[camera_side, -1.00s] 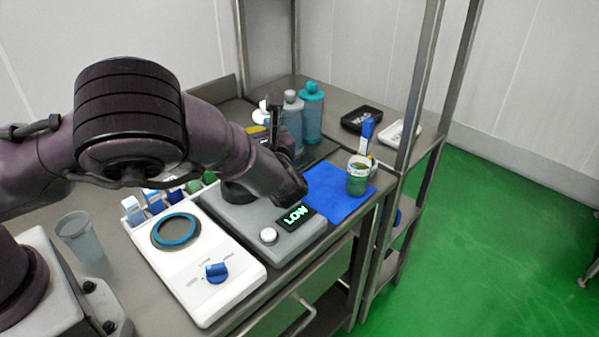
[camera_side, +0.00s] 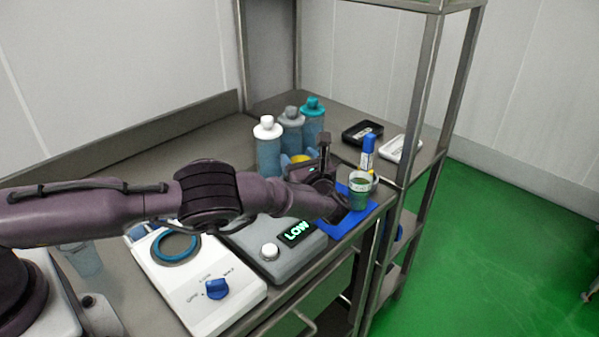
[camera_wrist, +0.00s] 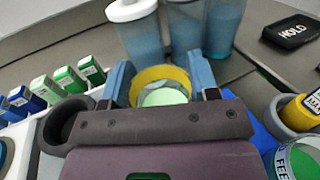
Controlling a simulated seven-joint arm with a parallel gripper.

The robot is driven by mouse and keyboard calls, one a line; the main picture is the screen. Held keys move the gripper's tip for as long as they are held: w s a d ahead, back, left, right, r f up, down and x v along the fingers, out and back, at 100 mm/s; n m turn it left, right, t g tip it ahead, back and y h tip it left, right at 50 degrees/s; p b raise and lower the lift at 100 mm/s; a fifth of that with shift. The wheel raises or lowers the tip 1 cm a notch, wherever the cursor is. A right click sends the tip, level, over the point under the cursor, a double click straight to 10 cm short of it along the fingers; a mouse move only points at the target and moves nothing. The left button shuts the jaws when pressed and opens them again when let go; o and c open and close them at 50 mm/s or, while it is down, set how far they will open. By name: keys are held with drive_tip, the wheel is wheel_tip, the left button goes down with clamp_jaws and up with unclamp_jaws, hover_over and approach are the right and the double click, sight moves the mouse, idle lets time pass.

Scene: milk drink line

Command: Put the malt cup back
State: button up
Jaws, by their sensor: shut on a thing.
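My gripper (camera_wrist: 160,84) is shut on a yellow-rimmed cup (camera_wrist: 163,73) with pale contents, one blue finger on each side. I take this for the malt cup, but no name on it is readable. In the side view my gripper (camera_side: 297,167) points towards the bottles, and only a little of the cup's yellow (camera_side: 301,158) shows past it. Whether the cup touches the table is hidden.
Bottles with white (camera_side: 267,122), grey and teal caps stand just beyond the cup. A grey device (camera_side: 264,270) reads LOW; a white device (camera_side: 190,284) stands left.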

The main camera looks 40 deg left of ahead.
drive_tip(key=shift+w+f, duration=0.15)
drive_tip(key=shift+f, duration=1.5)
drive_tip(key=shift+f, duration=0.1)
drive_tip(key=shift+f, duration=0.1)
drive_tip(key=o, duration=1.1)
